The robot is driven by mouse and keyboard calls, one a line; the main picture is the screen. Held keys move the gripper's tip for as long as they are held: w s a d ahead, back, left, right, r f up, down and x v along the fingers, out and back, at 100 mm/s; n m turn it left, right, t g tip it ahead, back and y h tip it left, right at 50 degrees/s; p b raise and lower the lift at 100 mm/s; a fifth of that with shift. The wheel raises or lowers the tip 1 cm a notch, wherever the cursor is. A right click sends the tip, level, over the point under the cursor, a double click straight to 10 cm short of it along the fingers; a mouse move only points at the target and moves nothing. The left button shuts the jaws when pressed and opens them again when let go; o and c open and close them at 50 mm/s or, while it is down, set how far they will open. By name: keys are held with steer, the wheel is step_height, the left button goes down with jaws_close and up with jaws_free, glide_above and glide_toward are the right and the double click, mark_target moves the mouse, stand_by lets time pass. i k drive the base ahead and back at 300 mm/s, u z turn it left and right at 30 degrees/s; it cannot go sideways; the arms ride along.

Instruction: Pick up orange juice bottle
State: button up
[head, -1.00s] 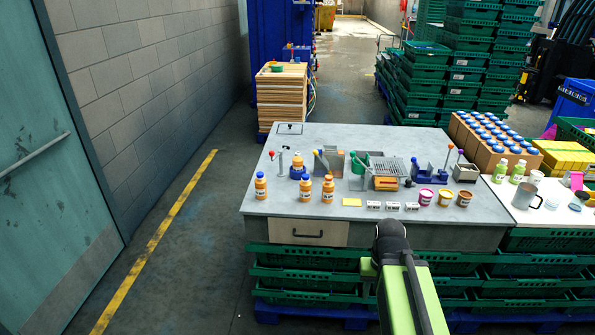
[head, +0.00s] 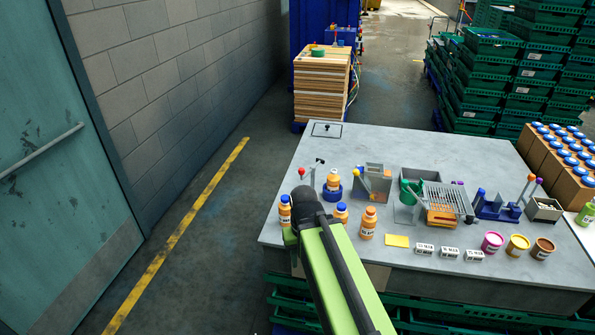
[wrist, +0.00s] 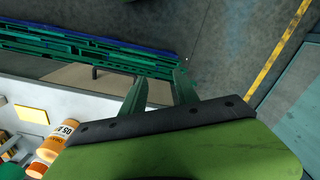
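Several orange bottles stand upright near the left front of the grey worktable (head: 455,165). One blue-capped bottle (head: 285,212) is left of my arm. Another blue-capped bottle (head: 341,214) is right of it, partly hidden by the arm. An orange-capped bottle (head: 369,223) stands further right. I cannot read which label says orange juice. My gripper (wrist: 160,92) is open, with nothing between its two green fingers. It is over the table's front edge, near the bottles. In the wrist view, an orange bottle (wrist: 56,142) is at the lower left, apart from the fingers.
Another bottle (head: 333,181) sits on a blue round base behind. A yellow card (head: 397,241), small white labelled blocks (head: 449,252) and colored tubs (head: 517,246) line the front. A metal grate device (head: 445,200) stands mid-table. Green crates (head: 470,322) lie below the front edge.

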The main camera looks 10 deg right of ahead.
mark_target(333, 180)
steer(key=u, duration=0.6)
steer(key=i, duration=0.95)
steer(key=u, duration=0.3)
